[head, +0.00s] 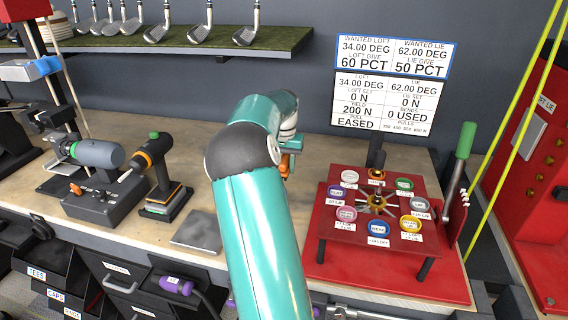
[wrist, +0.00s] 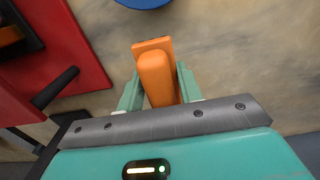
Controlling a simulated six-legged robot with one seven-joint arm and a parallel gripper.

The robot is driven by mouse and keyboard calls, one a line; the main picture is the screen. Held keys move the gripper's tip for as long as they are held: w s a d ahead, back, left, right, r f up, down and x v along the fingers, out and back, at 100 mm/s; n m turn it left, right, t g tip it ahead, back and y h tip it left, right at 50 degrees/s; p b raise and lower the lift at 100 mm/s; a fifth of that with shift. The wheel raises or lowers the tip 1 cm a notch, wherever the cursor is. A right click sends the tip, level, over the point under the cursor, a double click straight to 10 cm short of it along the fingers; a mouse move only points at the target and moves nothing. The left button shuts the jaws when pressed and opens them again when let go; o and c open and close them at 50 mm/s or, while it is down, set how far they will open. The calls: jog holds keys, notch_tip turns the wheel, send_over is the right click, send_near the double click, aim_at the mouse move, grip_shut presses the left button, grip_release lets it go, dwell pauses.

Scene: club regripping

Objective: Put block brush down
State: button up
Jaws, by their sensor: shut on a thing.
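The block brush (wrist: 155,72), an orange block with a flat wider end, sits between the two teal fingers of my gripper (wrist: 158,92) in the wrist view. The fingers are shut on its sides. The bench top (wrist: 225,65) lies beyond the brush; I cannot tell whether they touch. In the head view my teal arm hides most of the gripper, and only a bit of orange (head: 286,163) shows at its right side.
A red fixture (head: 335,245) with several coloured round buttons and a green-handled lever (head: 464,142) stands right of my arm. A drill-like tool (head: 158,165) and a grey plate (head: 198,231) are on the left. A shelf of club heads (head: 175,42) runs behind.

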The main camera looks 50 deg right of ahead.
jog(key=shift+f, duration=2.8)
jog(key=shift+w+f, duration=0.1)
jog(key=shift+f, duration=0.05)
jog(key=o, duration=1.1)
